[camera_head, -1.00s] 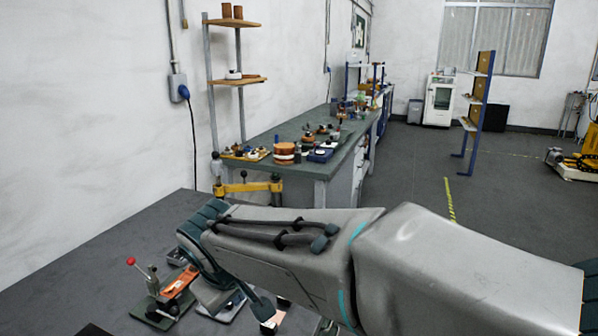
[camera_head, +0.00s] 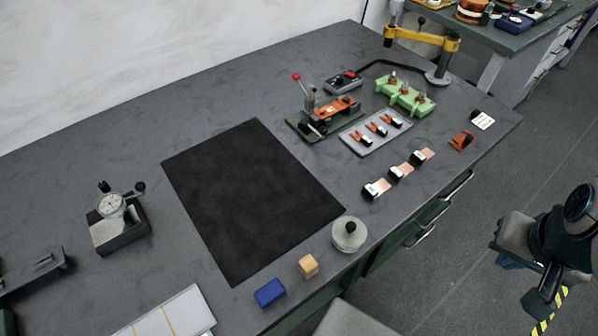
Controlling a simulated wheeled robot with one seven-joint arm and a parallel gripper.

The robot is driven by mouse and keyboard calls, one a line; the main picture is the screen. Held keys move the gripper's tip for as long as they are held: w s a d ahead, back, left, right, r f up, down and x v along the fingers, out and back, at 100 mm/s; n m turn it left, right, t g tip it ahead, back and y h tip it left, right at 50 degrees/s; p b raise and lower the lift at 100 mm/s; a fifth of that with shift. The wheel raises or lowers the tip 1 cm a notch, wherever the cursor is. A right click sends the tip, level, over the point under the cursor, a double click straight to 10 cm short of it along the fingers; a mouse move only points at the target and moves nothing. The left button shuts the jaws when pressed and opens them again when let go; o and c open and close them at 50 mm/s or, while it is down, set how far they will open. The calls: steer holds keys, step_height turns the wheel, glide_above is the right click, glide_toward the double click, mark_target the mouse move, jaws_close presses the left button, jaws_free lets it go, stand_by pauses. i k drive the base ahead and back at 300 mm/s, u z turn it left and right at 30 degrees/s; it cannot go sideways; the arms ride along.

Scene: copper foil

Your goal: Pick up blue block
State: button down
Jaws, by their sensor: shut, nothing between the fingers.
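The blue block (camera_head: 269,293) lies on the dark grey table near its front edge, below the black mat and left of a small yellow block (camera_head: 307,266). It is uncovered and nothing touches it. My gripper (camera_head: 543,308) is at the right side of the view, beyond the table's edge and over the floor. It points downward, dark and narrow, shut and empty, well apart from the blue block.
A black mat (camera_head: 250,200) covers the table's middle. A round weight with a knob (camera_head: 348,234) stands right of the yellow block. A dial gauge (camera_head: 112,212) is at left, a white panel (camera_head: 170,318) at lower left. Clamps and copper strips (camera_head: 397,172) fill the right side.

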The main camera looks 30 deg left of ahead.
mark_target(271, 293)
steer(key=u, duration=0.65)
steer(key=k, duration=0.85)
steer(key=u, duration=0.95)
steer(key=k, duration=0.4)
steer(key=z, duration=0.2)
steer(key=i, duration=0.85)
steer(key=u, duration=0.4)
